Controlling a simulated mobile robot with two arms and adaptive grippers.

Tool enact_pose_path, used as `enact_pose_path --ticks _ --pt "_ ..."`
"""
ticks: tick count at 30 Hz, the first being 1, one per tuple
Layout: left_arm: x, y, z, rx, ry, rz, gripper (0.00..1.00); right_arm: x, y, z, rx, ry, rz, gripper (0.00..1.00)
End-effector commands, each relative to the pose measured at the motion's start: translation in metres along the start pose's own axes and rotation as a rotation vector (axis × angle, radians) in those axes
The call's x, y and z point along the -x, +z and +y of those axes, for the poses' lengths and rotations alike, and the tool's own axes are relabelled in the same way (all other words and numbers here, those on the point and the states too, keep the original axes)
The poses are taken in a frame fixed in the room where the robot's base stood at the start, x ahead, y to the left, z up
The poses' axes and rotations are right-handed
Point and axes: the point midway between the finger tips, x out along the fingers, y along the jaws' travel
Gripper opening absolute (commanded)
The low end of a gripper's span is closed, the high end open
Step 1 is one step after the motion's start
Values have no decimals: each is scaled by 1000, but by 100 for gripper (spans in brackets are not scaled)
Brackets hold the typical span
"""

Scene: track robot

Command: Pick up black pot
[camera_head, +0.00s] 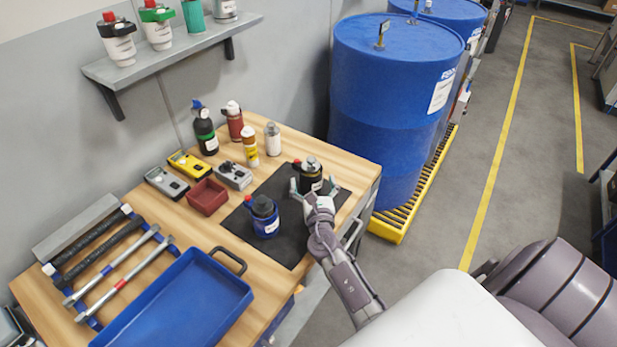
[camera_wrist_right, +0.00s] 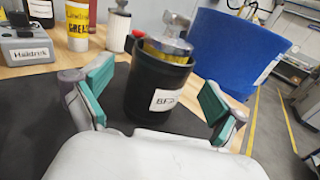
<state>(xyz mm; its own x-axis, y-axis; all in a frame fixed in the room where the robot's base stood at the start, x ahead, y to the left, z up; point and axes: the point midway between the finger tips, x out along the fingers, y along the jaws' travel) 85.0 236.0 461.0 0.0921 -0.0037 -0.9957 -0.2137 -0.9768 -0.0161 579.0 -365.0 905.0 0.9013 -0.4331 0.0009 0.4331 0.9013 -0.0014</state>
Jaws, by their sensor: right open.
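The black pot (camera_head: 311,181) stands upright on the dark mat (camera_head: 290,246) at the right end of the wooden workbench. It has a white label, and a metal and yellow piece shows at its top. My right gripper (camera_head: 313,187) is open, with one finger on each side of the pot. In the right wrist view the pot (camera_wrist_right: 158,98) sits between the teal finger pads, with visible gaps on both sides. My left gripper is not in view.
A blue pot (camera_head: 264,216) with a black top stands on the mat left of the black pot. A blue tray (camera_head: 180,305) lies in front left. Blue drums (camera_head: 385,110) stand beyond the bench.

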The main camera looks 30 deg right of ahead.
Motion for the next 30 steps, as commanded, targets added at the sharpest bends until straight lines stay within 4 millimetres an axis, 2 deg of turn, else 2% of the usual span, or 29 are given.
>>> enact_pose_path --ticks 1,4,12,24,30 --pt "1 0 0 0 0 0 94 -8 1 0 1 0 -1 96" --pt "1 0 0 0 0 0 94 -17 0 1 -1 0 0 96" --pt "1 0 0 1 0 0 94 -20 0 1 -1 0 0 96" --pt "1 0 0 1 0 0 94 -19 0 0 -1 0 1 29" --pt "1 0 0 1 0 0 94 -20 1 0 -1 -1 -2 27"
